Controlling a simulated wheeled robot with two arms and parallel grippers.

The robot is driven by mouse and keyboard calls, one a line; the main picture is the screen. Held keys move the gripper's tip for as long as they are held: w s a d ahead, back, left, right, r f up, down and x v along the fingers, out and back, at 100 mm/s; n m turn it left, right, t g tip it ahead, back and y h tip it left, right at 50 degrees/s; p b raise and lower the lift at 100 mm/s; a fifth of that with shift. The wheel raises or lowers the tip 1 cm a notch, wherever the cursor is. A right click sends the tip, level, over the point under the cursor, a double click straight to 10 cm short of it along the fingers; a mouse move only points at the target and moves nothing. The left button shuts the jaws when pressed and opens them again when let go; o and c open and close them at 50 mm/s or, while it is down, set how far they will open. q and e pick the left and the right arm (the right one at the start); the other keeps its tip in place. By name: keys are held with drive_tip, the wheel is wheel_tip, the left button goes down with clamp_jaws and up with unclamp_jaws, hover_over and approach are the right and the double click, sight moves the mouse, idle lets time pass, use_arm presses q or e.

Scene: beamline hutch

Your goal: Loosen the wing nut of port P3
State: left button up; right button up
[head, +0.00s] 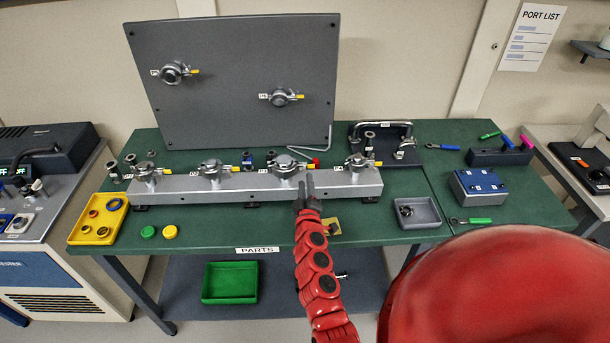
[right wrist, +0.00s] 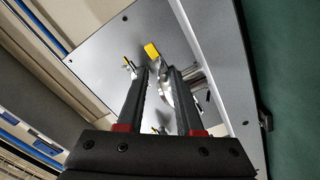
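The silver bar (head: 250,186) on the green bench carries a row of clamped ports. The third port clamp from the left (head: 287,163) has a yellow-tipped wing nut beside it; the port labels are too small to read. My right gripper (head: 305,188) is just in front of this clamp, reaching toward its right side. In the right wrist view, its two fingers (right wrist: 157,85) are apart, with silver clamp parts between and beyond them. A yellow piece (right wrist: 152,51) shows just past the fingertips, not visibly gripped. Contact cannot be told. My left gripper is not in view.
A grey upright panel (head: 235,50) with two more clamps stands behind the bar. A yellow tray (head: 86,236) is at the left, a small grey tray (head: 430,208) at the right. A blue box (head: 478,184) stands farther right. A green bin (head: 230,297) sits on the lower shelf.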

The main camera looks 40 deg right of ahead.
sight(304, 170)
drive_tip(key=x, duration=0.3)
drive_tip(key=shift+w+d, duration=0.1)
drive_tip(key=shift+w, duration=0.15)
clamp_jaws()
idle(1.3)
